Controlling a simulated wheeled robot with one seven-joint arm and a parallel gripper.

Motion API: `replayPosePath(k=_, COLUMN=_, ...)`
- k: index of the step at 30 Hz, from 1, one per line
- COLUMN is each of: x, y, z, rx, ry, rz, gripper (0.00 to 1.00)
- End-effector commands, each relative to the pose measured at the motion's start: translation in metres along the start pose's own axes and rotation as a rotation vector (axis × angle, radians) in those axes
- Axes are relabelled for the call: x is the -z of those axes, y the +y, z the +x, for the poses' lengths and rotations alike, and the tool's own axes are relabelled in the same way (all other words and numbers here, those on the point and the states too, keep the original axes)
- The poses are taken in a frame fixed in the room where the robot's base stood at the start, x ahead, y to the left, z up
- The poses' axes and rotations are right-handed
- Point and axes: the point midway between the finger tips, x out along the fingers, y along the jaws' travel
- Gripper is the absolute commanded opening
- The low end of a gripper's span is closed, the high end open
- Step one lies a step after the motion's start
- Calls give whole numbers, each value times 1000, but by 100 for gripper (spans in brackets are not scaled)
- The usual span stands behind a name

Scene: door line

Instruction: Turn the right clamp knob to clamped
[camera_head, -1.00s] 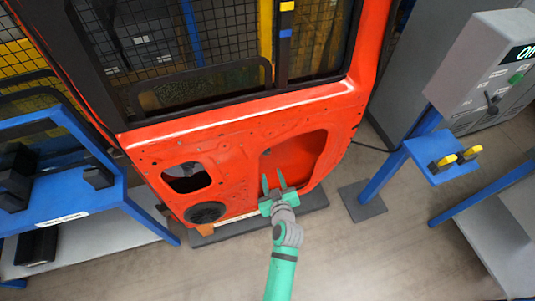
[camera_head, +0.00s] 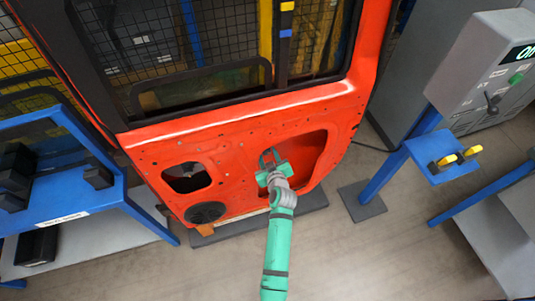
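My gripper (camera_head: 269,157) is in front of the orange door panel (camera_head: 235,150), at the left edge of its large lower opening. Its fingers look apart, and I see nothing between them. I cannot make out which part is the right clamp knob. Two yellow-and-black pieces (camera_head: 447,160) sit on a small blue bracket (camera_head: 440,174) at the right, well away from my gripper. A black knob or lever (camera_head: 491,104) is on the grey control box (camera_head: 480,65) at the upper right. The area directly behind my gripper is partly hidden.
A blue-framed bench (camera_head: 62,204) with black blocks stands at the left. A blue post on a dark foot (camera_head: 362,202) is right of the door. Another blue-edged table (camera_head: 500,215) is at the lower right. Open floor (camera_head: 350,255) lies between them.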

Motion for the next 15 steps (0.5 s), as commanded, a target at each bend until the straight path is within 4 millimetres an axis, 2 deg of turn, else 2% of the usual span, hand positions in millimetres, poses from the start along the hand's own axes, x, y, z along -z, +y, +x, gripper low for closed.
replayPosePath(k=11, x=0, y=0, z=5, rx=0, ry=0, rz=0, gripper=37)
replayPosePath(k=15, x=0, y=0, z=5, rx=0, ry=0, rz=0, gripper=6)
